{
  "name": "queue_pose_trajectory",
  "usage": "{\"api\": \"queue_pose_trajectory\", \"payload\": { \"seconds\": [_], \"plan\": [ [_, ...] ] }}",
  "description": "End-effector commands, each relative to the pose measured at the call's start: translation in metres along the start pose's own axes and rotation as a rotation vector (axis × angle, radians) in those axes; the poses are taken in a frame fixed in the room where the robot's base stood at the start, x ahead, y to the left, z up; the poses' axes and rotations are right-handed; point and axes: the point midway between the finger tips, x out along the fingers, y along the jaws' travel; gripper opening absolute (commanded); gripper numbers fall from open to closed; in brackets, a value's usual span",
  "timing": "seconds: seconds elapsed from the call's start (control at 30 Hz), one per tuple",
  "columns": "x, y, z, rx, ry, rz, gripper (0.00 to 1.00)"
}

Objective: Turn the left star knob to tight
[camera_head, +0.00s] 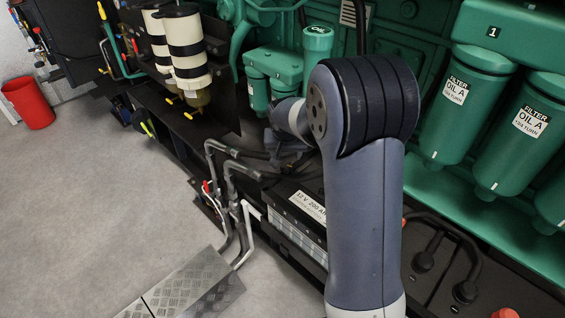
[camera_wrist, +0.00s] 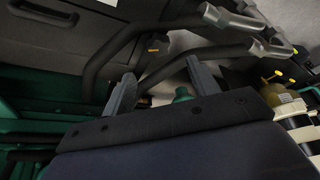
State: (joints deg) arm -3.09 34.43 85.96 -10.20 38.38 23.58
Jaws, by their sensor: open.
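My gripper (camera_wrist: 162,88) shows in the wrist view as two grey fingers spread apart, with nothing visibly held between them. A small green rounded part (camera_wrist: 182,94) shows beyond the gripper's edge near the right finger; I cannot tell what it is.
Black hoses with grey metal ends (camera_wrist: 232,20) run close past the fingers. Green oil filters (camera_head: 466,108) stand at right. Striped filters (camera_head: 186,45) with yellow valves stand at the back left. A red bucket (camera_head: 30,103) stands on the grey floor, which is largely clear at left.

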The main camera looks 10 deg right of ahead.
Motion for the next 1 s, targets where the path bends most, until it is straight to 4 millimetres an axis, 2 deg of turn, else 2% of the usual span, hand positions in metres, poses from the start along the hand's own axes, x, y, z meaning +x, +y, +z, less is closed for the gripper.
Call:
{"api": "queue_pose_trajectory", "payload": {
  "seconds": [0.03,0.3,0.5,0.9,1.0],
  "plan": [
    [0.011,0.001,0.001,0.000,-0.004,0.001,0.57],
    [0.059,0.001,0.002,-0.001,-0.004,0.001,0.57],
    [0.081,0.001,0.001,-0.001,-0.003,0.000,0.57],
    [0.087,0.001,0.001,-0.001,-0.001,0.000,0.57],
    [0.087,0.000,0.001,-0.001,-0.001,0.000,0.49]
  ]
}}
